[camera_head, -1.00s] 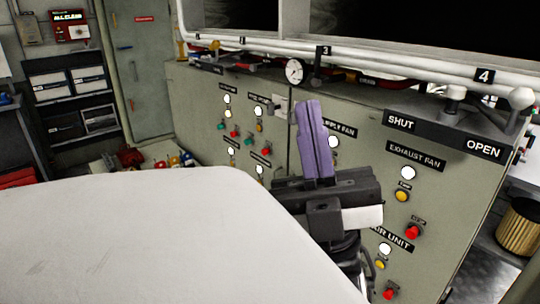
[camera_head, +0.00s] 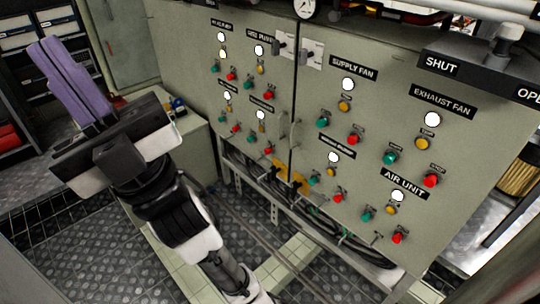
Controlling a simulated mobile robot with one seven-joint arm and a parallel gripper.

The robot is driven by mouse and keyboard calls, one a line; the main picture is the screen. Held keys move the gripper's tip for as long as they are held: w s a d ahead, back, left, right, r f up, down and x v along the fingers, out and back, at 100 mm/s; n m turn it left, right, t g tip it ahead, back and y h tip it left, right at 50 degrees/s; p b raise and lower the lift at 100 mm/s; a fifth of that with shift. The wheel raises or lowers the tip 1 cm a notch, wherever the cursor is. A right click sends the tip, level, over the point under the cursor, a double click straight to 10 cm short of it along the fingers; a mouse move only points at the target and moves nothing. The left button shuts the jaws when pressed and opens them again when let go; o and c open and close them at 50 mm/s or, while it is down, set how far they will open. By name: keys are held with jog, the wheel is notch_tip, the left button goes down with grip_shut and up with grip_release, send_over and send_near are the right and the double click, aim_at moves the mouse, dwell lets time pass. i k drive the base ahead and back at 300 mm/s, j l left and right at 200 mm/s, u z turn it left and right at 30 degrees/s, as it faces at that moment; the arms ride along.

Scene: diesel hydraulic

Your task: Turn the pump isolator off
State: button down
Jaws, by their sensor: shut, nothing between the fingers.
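My gripper (camera_head: 42,48) has purple fingers, held together with nothing between them. It is at the left of the head view, tilted up and left, apart from the panel. The grey-green control panel (camera_head: 225,80) fills the middle and right. A label ending in what looks like "PUMP" (camera_head: 260,33) is on its left door, above a white lamp and a yellow button. Two small pale plates with dark handles, one left (camera_head: 279,45) and one right (camera_head: 311,53), sit by the door seam. I cannot read which control is the pump isolator.
Sections labelled SUPPLY FAN (camera_head: 354,67), EXHAUST FAN (camera_head: 443,101) and AIR UNIT (camera_head: 403,184) carry lamps and coloured buttons. A SHUT/OPEN bar (camera_head: 480,75) juts out upper right. Cables (camera_head: 300,195) run below the panel. Chequered floor plate (camera_head: 110,255) lies clear in front.

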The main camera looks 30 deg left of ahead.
aim_at(273, 170)
jog(key=u, duration=0.75)
jog(key=i+j+u, duration=0.2)
jog(key=i, duration=0.2)
jog(key=i+u, duration=0.15)
jog(key=i, duration=0.3)
